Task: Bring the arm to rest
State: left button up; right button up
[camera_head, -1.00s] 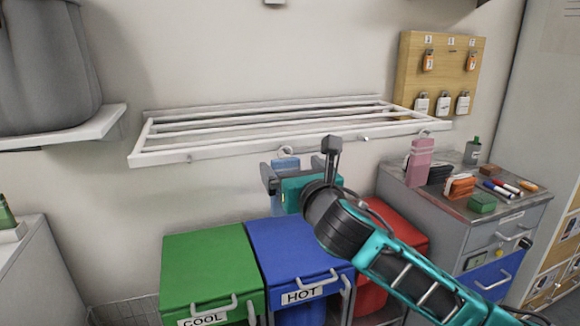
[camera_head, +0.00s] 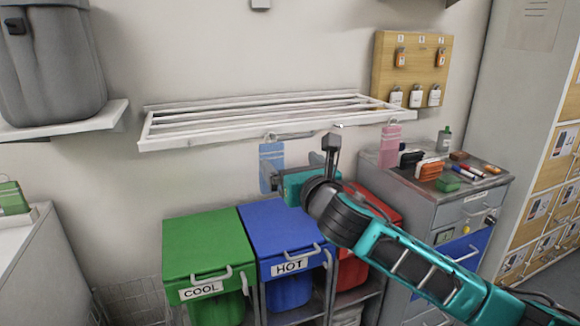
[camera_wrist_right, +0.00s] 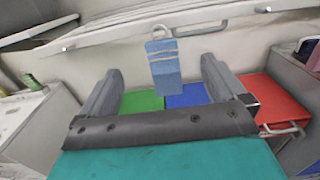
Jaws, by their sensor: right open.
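My right arm comes in from the lower right in the head view. Its gripper (camera_head: 298,165) is open, in front of the wall below the white rack (camera_head: 180,146). A blue hanging item (camera_head: 268,160) hangs from the rack just beyond the gripper, partly hidden by it. In the right wrist view the blue item (camera_wrist_right: 163,62) hangs on a hook beyond the fingers, and nothing is between the spread fingers (camera_wrist_right: 160,85). My left gripper is not in view.
Below are a green bin (camera_head: 207,245) marked COOL, a blue bin (camera_head: 280,230) marked HOT and a red bin (camera_head: 352,268). A pink item (camera_head: 390,147) hangs at the right, near a grey cabinet (camera_head: 420,208) with small things on top. A key board (camera_head: 411,70) is on the wall.

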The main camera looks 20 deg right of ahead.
jog(key=s+a+f+m+g+y, duration=0.1)
jog(key=s+f+m+g, duration=0.1)
jog(key=s+f+m, duration=0.35)
jog(key=s+a+f+m+g, duration=0.1)
jog(key=s+a+f+m, duration=0.1)
jog(key=f+m, duration=0.6)
jog(key=s+a+f+m+g+y, duration=0.15)
jog(key=s+f+m, duration=0.25)
jog(key=f, duration=0.6)
jog(key=s+d+f+m+g+h, duration=0.1)
jog(key=s+d+f+m+g, duration=0.1)
jog(key=s+f+m, duration=1.1)
jog(key=s+m+g, duration=0.1)
jog(key=s+m, duration=0.2)
jog(key=s, duration=0.1)
jog(key=shift+s+f, duration=0.3)
